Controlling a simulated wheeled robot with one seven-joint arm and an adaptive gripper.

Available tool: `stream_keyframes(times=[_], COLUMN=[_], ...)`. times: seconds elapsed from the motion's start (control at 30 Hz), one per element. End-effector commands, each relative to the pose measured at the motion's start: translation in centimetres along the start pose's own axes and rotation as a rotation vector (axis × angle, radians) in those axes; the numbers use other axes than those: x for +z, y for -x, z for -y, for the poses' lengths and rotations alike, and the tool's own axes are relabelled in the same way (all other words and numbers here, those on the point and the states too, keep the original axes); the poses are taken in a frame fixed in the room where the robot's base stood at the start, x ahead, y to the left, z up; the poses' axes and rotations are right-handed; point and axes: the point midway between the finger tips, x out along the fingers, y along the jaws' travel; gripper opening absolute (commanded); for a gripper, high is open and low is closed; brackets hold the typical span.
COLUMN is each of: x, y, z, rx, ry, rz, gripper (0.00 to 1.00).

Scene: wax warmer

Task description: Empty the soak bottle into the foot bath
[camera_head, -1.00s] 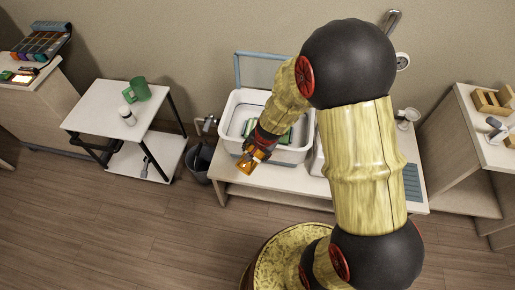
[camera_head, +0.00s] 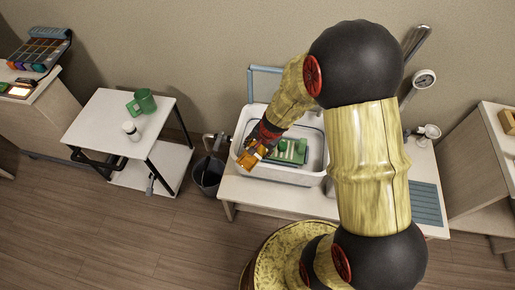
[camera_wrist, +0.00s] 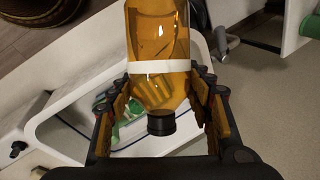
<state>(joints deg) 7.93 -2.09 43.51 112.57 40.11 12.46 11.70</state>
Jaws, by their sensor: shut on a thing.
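The soak bottle (camera_wrist: 158,25) is amber and see-through, with a pale band and a black cap (camera_wrist: 161,123). My gripper (camera_wrist: 163,95) is shut on it, one finger on each side. The bottle is partly hidden in the head view, where my gripper (camera_head: 249,157) is at the left front part of the foot bath. The foot bath (camera_head: 288,177) is a white basin on a low bench, with green pieces (camera_head: 290,150) inside. Its white rim also shows behind the bottle in the wrist view (camera_wrist: 72,85). I cannot tell any liquid flow.
A dark bin (camera_head: 208,175) stands left of the bench. A gauge (camera_head: 424,79) and a blue-grey mat (camera_head: 427,203) are at the right.

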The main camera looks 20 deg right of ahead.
Motion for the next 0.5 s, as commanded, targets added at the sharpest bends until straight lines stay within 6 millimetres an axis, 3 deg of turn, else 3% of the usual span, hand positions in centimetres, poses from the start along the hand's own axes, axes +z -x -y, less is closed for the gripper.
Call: stream_keyframes(times=[0.17, 0.5], x=[0.1, 0.3], y=[-0.5, -3.4], z=[-0.2, -1.1], rx=[0.000, 0.000], ry=[0.000, 0.001], rz=[0.000, 0.000], gripper=[0.00, 0.00])
